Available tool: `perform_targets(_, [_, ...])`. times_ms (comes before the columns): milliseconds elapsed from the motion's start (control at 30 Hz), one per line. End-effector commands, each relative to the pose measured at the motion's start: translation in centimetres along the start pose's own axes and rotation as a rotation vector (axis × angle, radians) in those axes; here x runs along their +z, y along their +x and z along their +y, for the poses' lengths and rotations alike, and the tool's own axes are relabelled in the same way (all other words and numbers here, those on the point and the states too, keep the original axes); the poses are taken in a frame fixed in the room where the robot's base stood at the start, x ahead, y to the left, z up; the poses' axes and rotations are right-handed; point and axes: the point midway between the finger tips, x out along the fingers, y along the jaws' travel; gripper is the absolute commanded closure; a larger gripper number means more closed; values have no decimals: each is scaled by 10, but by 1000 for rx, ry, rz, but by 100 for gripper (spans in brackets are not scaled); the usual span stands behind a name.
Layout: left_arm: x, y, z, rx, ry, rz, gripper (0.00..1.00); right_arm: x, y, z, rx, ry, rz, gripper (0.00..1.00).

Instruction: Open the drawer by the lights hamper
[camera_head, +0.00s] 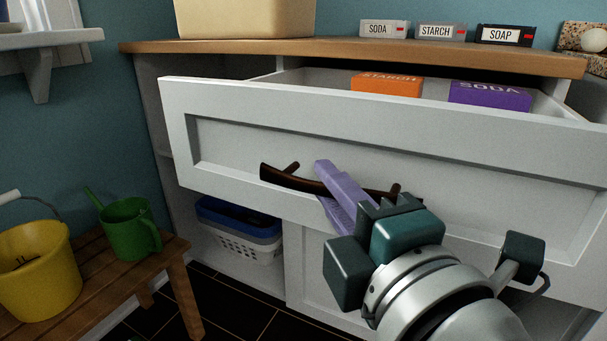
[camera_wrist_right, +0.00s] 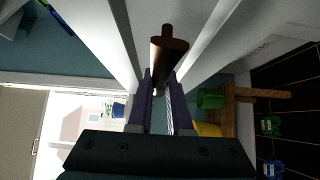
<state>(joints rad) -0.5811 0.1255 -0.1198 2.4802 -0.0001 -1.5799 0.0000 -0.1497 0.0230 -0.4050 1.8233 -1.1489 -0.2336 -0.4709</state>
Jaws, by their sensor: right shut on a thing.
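The white drawer (camera_head: 240,110) below the wooden counter is pulled partly out, and its inside shows above the front. An orange starch box (camera_head: 387,84) and a purple soda box (camera_head: 490,95) lie in it. My right gripper (camera_head: 335,185) is shut on the dark brown handle (camera_head: 285,180) of the drawer front; the handle also shows between the fingers in the right wrist view (camera_wrist_right: 168,48). My left gripper is not in view. No hamper can be made out by its label; a blue and white laundry basket (camera_head: 240,240) sits in the open shelf below the drawer.
The wooden counter (camera_head: 330,48) carries a cream bin (camera_head: 245,18) and small boxes labelled soda, starch and soap. At left a wooden bench (camera_head: 100,275) holds a yellow bucket (camera_head: 38,270) and a green watering can (camera_head: 130,228). Dark tiled floor lies between bench and cabinet.

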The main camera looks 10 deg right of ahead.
Motion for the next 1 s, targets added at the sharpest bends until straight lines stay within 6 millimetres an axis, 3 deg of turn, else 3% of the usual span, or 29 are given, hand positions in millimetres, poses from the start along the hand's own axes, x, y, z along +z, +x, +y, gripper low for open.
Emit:
perform_targets(333, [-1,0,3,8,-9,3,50,-1,0,1,2,1,1,100])
perform_targets(367, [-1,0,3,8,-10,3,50,-1,0,1,2,1,1,80])
perform_targets(600, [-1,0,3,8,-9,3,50,0,0,0,1,0,1,53])
perform_targets(867, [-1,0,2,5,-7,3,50,0,-1,0,0,0,0,52])
perform_targets(1000, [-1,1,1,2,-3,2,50,0,-11,-1,-2,0,0,52])
